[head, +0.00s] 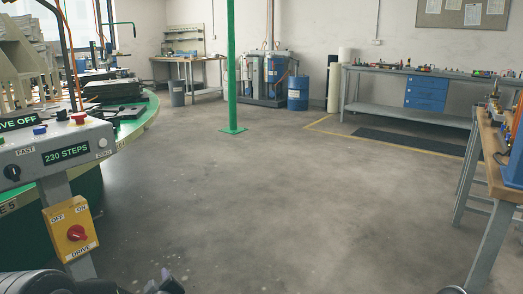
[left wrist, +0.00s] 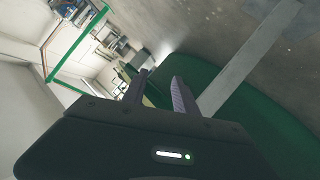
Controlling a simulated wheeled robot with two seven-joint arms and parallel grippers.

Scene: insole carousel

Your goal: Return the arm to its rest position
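My left gripper (head: 160,285) shows at the bottom left edge of the head view, low in front of the carousel control post. In the left wrist view its two fingers (left wrist: 160,77) stand apart with nothing between them. The wrist view is tilted and looks past the fingers at the green carousel side and the grey post. My right gripper cannot be made out; only a small dark rounded part shows at the bottom right edge of the head view.
The control box (head: 65,150) and yellow drive switch (head: 71,229) stand close at left, beside the green-rimmed carousel (head: 140,122). A wooden-topped bench (head: 492,165) is at right. A green pole (head: 231,70) stands farther back. The middle floor (head: 270,210) is clear.

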